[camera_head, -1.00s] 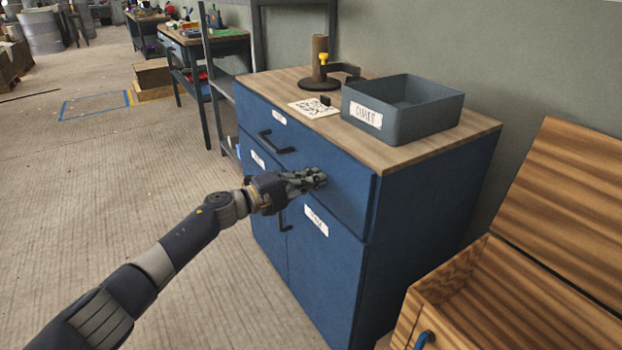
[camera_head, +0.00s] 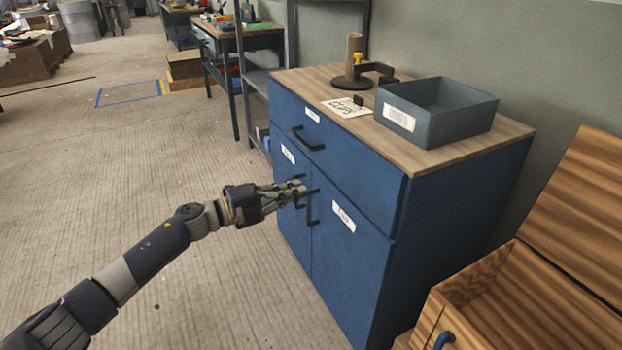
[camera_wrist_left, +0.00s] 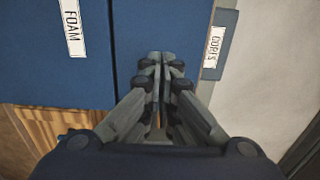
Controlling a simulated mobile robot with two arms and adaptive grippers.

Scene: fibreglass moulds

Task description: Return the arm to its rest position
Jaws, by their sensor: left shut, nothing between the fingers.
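My left arm comes in from the lower left in the head view. Its gripper (camera_head: 300,187) is shut and empty, in front of the blue cabinet (camera_head: 345,265) near the door handles. I cannot tell from the head view whether it touches the cabinet. The left wrist view shows the shut fingers (camera_wrist_left: 164,60) over the blue cabinet front, between a label reading FOAM (camera_wrist_left: 73,28) and another label (camera_wrist_left: 214,47). The cabinet's drawer and both doors look shut. My right gripper is not in view.
On the cabinet top stand a grey bin (camera_head: 435,112), a stand with a brown roll (camera_head: 354,58) and a printed card (camera_head: 347,107). An open wooden chest (camera_head: 470,280) stands at the lower right. Bare floor (camera_head: 150,180) lies left of the cabinet.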

